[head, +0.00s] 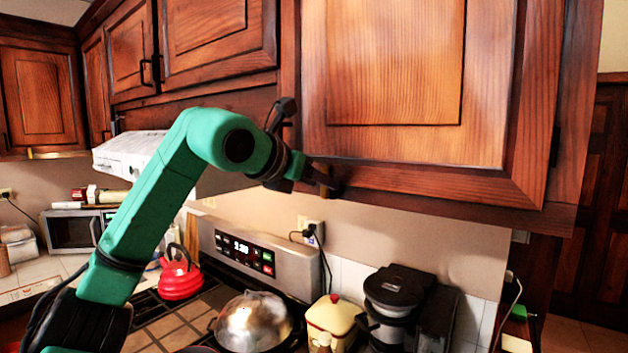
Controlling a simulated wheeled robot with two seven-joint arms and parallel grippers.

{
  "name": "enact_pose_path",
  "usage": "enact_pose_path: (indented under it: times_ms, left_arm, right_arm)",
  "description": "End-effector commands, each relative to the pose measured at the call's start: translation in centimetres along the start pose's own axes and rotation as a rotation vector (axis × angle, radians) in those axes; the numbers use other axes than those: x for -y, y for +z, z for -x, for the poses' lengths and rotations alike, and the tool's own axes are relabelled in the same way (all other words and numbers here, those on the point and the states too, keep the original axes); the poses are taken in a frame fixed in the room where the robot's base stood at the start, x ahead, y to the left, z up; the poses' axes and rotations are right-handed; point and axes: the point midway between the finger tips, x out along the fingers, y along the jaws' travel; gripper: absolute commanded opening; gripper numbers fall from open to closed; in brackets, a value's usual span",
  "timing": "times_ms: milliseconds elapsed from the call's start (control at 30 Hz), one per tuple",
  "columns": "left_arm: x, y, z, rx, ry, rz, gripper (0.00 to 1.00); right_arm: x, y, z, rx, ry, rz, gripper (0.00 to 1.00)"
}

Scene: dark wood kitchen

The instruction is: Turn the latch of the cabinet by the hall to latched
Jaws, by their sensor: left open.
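The cabinet by the hall (490,90) is the large dark wood wall cabinet at the upper right, and its door looks closed. My left arm comes up from the lower left, and my left gripper (322,181) is at the lower left corner of this door. The gripper is open, seen from behind and the side, with its fingertips small and dark against the wood. The latch cannot be made out clearly; the gripper covers that corner. I cannot tell whether the fingers touch the latch or how it is turned. My right gripper is out of view.
Below are a stove with a red kettle (181,277), a metal dome lid (253,322), a cream canister (334,318) and a black coffee maker (398,295). A white range hood (128,152) is behind my arm. The hall opens at the far right.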

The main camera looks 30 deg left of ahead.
Motion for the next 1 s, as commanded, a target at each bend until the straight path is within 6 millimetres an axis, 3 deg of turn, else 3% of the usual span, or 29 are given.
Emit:
enact_pose_path:
  times_ms: [167, 267, 500, 633, 767, 1000]
  left_arm:
    - [0.0, -0.1, 1.4, 0.005, 0.0, 0.001, 0.51]
    - [0.0, -0.3, 3.3, 0.006, 0.001, 0.0, 0.51]
    - [0.0, -0.2, 10.2, 0.007, 0.0, 0.0, 0.51]
    - [0.1, -0.1, 13.1, 0.004, -0.001, -0.001, 0.51]
    - [0.0, 0.0, 14.4, 0.001, -0.001, -0.001, 0.51]
    - [0.0, 0.0, 14.5, -0.001, 0.0, -0.001, 0.51]
  right_arm:
    - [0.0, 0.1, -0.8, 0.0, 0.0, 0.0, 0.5]
    - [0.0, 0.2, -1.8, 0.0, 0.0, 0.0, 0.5]
    - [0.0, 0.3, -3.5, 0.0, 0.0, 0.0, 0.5]
    - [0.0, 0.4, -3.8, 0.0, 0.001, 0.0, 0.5]
    - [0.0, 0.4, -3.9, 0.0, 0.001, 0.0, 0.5]
    - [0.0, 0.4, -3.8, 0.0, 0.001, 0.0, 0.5]
